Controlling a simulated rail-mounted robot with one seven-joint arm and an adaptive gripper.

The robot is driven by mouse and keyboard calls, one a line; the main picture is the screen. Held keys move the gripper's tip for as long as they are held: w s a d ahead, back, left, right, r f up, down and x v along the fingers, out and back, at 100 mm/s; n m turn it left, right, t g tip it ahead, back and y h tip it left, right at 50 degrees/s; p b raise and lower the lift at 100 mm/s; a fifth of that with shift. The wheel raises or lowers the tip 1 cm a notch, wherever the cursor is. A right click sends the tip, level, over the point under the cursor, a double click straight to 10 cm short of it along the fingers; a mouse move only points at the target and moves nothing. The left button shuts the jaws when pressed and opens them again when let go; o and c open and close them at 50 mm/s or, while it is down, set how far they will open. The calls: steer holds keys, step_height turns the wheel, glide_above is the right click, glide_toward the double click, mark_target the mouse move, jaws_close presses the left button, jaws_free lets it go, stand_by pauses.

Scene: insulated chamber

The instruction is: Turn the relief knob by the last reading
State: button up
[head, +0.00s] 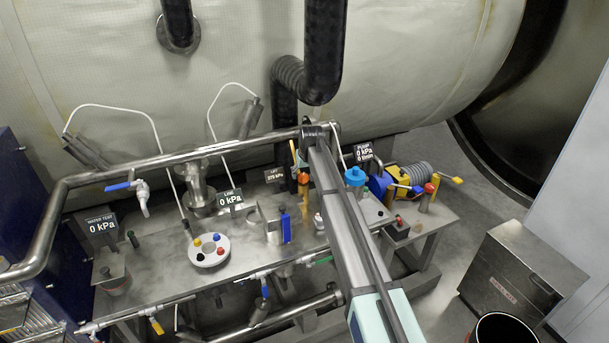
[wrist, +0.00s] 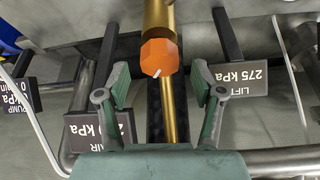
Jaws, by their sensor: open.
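An orange faceted knob (wrist: 160,57) with a white pointer mark sits on a brass stem at the top centre of the wrist view. An orange knob on a brass body (head: 303,178) also shows in the head view, just left of my arm. My gripper (wrist: 160,72) is open, with its green fingers apart on either side below the knob, and holds nothing. A sign beside it reads LIFT 275 kPa (wrist: 240,77); it also shows in the head view (head: 275,174). Another sign (wrist: 98,130), partly hidden by a finger, ends in 0 kPa.
Signs read LINE 0 kPa (head: 230,199), WATER TEST 0 kPa (head: 101,225) and PUMP 0 kPa (head: 364,152). A steel rail (head: 170,161) crosses above the bench (head: 150,265). A white disc with coloured knobs (head: 209,262), a blue knob (head: 355,176) and a yellow-and-blue pump (head: 393,184) stand nearby.

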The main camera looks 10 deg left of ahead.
mark_target(303, 175)
steer(key=shift+p+x, duration=0.35)
steer(key=shift+x, duration=1.15)
steer(key=shift+d, duration=0.1)
steer(key=c, duration=1.1)
steer(key=shift+c, duration=0.2)
steer(key=shift+m, duration=0.3)
